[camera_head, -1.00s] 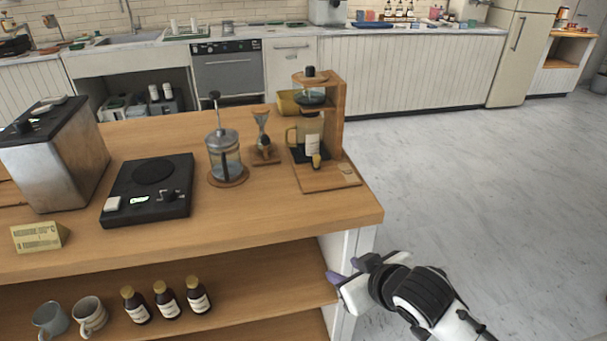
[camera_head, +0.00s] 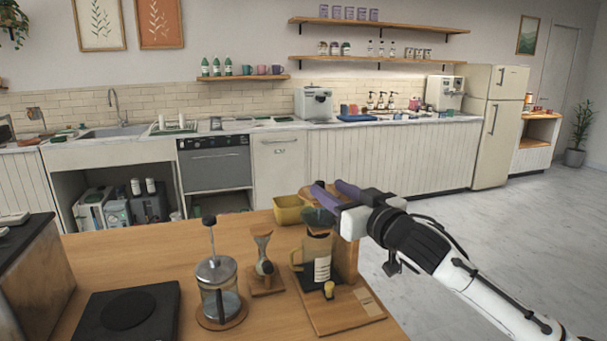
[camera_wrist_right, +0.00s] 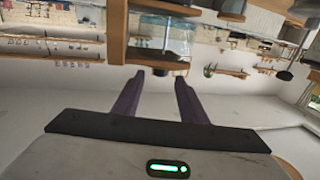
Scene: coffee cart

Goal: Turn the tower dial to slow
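The wooden drip tower (camera_head: 346,255) stands at the right end of the cart's wooden top. Its glass carafe (camera_head: 316,262) has a pale label, and a small yellow knob-like piece (camera_head: 329,290) sits low in front; I cannot tell whether this is the dial. My right gripper (camera_head: 328,187) is open and empty at the tower's top, its purple fingers covering part of it. In the right wrist view, the two fingers (camera_wrist_right: 160,78) are spread, with the tower's dark glass vessel (camera_wrist_right: 160,50) beyond the gap. No dial setting is readable. My left gripper is not in view.
A French press (camera_head: 217,290) and a small wooden stand (camera_head: 266,281) are left of the tower. A black scale (camera_head: 128,312) and a metal box (camera_head: 35,285) are farther left. A yellow container (camera_head: 289,210) is behind the tower. Open floor lies to the right.

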